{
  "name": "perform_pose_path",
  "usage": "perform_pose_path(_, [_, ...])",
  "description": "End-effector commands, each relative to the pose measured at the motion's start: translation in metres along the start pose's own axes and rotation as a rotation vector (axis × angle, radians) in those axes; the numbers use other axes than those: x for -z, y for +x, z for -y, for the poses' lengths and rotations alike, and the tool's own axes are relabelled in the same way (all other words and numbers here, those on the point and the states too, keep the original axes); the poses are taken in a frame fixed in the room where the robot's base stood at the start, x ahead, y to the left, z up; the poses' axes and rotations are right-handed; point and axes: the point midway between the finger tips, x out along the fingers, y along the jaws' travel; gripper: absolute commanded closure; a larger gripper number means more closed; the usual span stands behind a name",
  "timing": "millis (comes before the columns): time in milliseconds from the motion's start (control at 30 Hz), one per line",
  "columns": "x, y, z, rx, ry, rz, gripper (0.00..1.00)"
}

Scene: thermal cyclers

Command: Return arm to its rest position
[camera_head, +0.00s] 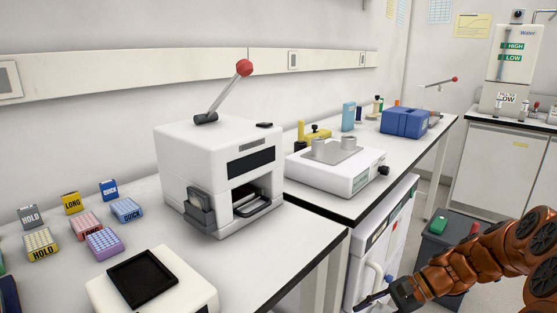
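My copper-coloured arm (475,262) comes in from the right edge at the lower right. It reaches left and slightly down, in front of the bench and over the floor side. My dark gripper (372,301) is at the arm's end near the bottom edge, in front of the white cabinet under the bench. It is small and partly dark against the background, so its finger gap is unclear. I see nothing held in it. A white thermal cycler (215,150) with a red-knobbed lever (244,68) stands on the near bench, well left of the gripper.
Coloured tube racks (104,242) and a white device with a black top (143,279) are on the near bench. A white two-knob device (335,165) and a blue box (404,122) stand farther back. A dark bin with a green item (438,225) is behind my arm.

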Motion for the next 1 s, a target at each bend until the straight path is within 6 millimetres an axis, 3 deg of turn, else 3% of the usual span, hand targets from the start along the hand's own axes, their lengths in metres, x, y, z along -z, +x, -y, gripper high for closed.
perform_pose_path(33, [-0.026,-0.005,0.006,-0.037,-0.041,-0.009,0.69])
perform_pose_path(400, [-0.148,-0.012,-0.006,-0.299,-0.296,-0.066,0.69])
perform_pose_path(700, [-0.227,-0.034,-0.033,-0.503,-0.485,-0.134,0.69])
perform_pose_path(1000, [-0.287,-0.067,-0.066,-0.690,-0.652,-0.217,0.69])
